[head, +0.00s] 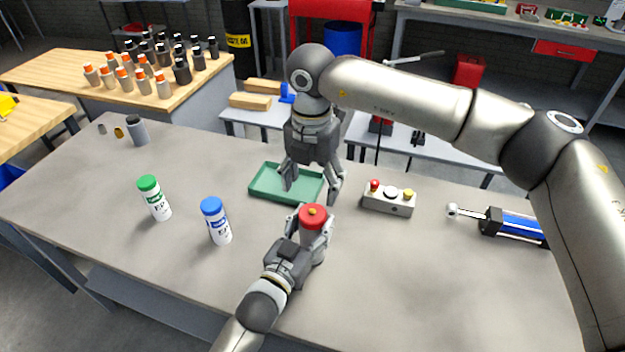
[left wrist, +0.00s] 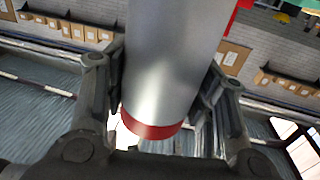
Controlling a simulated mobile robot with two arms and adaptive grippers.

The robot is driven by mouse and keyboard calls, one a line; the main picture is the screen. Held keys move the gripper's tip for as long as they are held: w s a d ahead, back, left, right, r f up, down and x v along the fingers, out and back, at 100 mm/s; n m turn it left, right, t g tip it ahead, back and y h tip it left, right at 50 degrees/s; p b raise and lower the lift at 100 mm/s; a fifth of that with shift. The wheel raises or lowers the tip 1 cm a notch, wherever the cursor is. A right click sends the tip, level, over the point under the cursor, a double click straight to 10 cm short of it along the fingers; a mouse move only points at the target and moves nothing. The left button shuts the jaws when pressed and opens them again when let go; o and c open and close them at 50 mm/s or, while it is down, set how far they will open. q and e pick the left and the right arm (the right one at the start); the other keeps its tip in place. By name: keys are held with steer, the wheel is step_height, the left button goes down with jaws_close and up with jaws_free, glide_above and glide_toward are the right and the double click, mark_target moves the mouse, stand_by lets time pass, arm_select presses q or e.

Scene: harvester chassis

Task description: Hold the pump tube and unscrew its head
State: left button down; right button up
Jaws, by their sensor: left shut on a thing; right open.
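My left gripper (head: 312,242) is shut around the grey pump tube (head: 313,234) and holds it upright above the table. The tube's red head (head: 311,219) faces up, with a small gold piece on top. In the left wrist view, the silver tube (left wrist: 168,70) sits between the two fingers, with a red band (left wrist: 150,129) at its lower end in the picture. My right gripper (head: 314,188) points down with its fingers spread, just above and behind the red head. It is open and empty.
A green tray (head: 270,190) lies behind the tube. A button box (head: 389,199) and a blue cylinder (head: 515,225) are to the right. A green-capped bottle (head: 155,200) and a blue-capped bottle (head: 217,222) stand left. The front right of the table is clear.

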mark_target(312, 211)
steer(key=m, duration=0.5)
steer(key=shift+m, duration=0.3)
steer(key=m, duration=0.6)
steer(key=shift+m, duration=0.3)
steer(key=shift+f, duration=3.9)
steer(key=shift+c, duration=0.4)
steer(key=c, duration=1)
steer(key=o, duration=1.2)
steer(key=shift+c, duration=0.2)
